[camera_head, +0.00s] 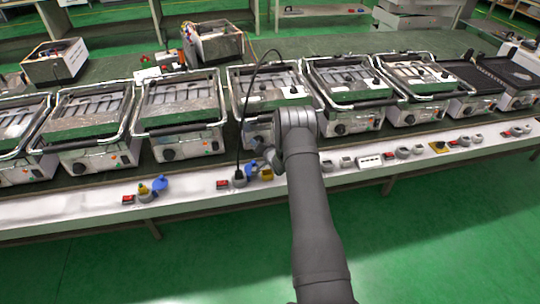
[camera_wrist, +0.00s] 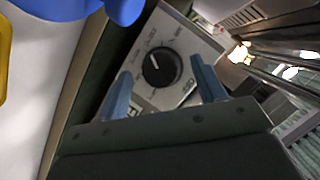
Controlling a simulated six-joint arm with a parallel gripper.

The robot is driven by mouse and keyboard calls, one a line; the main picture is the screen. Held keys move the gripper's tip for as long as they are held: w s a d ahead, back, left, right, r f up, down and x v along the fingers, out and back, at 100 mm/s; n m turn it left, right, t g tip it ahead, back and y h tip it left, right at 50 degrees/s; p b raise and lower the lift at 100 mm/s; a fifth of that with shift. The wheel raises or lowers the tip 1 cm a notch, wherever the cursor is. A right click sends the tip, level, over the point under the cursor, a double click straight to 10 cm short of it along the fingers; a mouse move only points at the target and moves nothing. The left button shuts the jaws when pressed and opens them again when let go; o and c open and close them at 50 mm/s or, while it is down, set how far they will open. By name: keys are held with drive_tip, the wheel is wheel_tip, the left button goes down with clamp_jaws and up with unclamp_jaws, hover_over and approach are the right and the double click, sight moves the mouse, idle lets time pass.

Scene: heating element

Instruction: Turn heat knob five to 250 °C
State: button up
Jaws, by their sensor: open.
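A round black heat knob (camera_wrist: 162,67) sits on a light metal panel (camera_wrist: 185,40) with small printed marks around it, too blurred to read. A short white line on the knob points to the upper left in the wrist view. My gripper (camera_wrist: 158,78) is open, with one blue-grey finger on each side of the knob. I cannot tell whether either finger touches it. In the head view, my gripper (camera_head: 266,156) is at the front of the middle grill (camera_head: 270,88), and my arm hides part of that grill's front. I cannot confirm the knob's number.
Other grills with black front knobs stand on both sides, including one at left (camera_head: 185,110) and one at right (camera_head: 345,85). A white ledge (camera_head: 90,208) with sockets and red switches runs below. A black cable (camera_head: 240,125) hangs beside my gripper to a plug.

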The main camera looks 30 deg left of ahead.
drive_tip(key=v, duration=1.6)
drive_tip(key=shift+a, duration=0.2)
drive_tip(key=x, duration=1.7)
drive_tip(key=shift+w+f, duration=0.1)
drive_tip(key=shift+f, duration=0.05)
drive_tip(key=shift+a, duration=0.2)
drive_tip(key=shift+d, duration=0.1)
drive_tip(key=shift+n+t+h, duration=0.5)
drive_tip(key=shift+n+h, duration=0.3)
drive_tip(key=shift+n, duration=0.4)
drive_tip(key=shift+n+t+h, duration=0.8)
drive_tip(key=shift+n, duration=0.8)
idle(0.4)
